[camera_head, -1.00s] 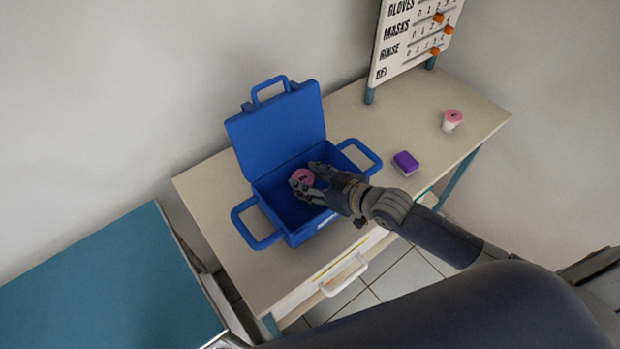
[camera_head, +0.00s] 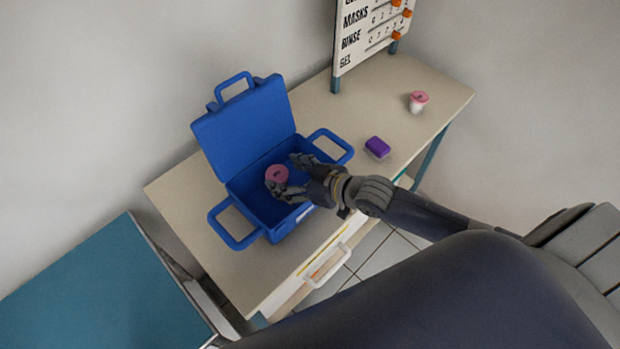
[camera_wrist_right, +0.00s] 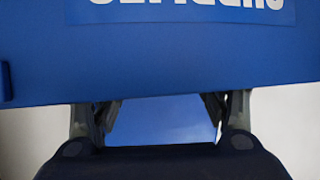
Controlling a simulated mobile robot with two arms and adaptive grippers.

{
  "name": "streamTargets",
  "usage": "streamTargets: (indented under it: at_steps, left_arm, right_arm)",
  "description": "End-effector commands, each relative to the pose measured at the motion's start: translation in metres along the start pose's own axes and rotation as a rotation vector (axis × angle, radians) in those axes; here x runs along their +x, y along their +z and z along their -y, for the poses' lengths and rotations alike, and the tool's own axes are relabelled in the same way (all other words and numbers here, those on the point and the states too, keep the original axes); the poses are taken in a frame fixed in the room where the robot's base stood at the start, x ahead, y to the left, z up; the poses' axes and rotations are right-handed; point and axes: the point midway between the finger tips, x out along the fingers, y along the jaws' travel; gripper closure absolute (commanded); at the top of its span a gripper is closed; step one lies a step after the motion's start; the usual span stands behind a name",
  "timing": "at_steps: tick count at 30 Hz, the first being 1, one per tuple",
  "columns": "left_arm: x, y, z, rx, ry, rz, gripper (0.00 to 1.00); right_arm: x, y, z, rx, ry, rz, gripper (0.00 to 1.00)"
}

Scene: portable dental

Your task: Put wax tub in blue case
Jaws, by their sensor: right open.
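A round tub with a pink lid (camera_head: 277,174) shows inside the open blue case (camera_head: 237,188). It looks upright; its lower part is hidden, so I cannot tell whether it rests on the case floor. My right gripper (camera_head: 287,174) reaches over the case's front edge, its fingers spread, one at the near side of the tub and one at the far side. I cannot tell whether a finger touches the tub. In the right wrist view both fingers (camera_wrist_right: 162,112) are apart with only blue case surface between them. My left gripper is not in view.
The case's lid (camera_head: 246,128) stands up at the back. On the beige table (camera_head: 375,85) to the right are a purple block (camera_head: 377,146) and another pink-lidded white cup (camera_head: 417,102). A lettered board (camera_head: 370,32) stands behind. A teal surface (camera_head: 105,290) lies at left.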

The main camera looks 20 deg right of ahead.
Motion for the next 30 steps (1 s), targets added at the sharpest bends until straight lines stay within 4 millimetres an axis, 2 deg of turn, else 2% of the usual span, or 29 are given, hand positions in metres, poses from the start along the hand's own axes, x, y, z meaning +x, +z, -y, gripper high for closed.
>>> streamTargets:
  at_steps: [6,15,21,30]
  left_arm:
    - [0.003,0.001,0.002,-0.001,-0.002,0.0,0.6]
    - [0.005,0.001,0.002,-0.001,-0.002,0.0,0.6]
    - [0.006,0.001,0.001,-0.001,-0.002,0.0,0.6]
    - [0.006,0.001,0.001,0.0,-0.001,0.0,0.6]
  right_arm:
    - [-0.039,0.002,0.001,-0.003,-0.001,0.004,0.32]
    - [-0.081,0.002,0.001,-0.001,-0.001,0.004,0.32]
    - [-0.097,0.0,0.0,-0.001,-0.001,0.002,0.32]
    - [-0.102,-0.001,0.0,-0.002,-0.001,0.0,0.32]
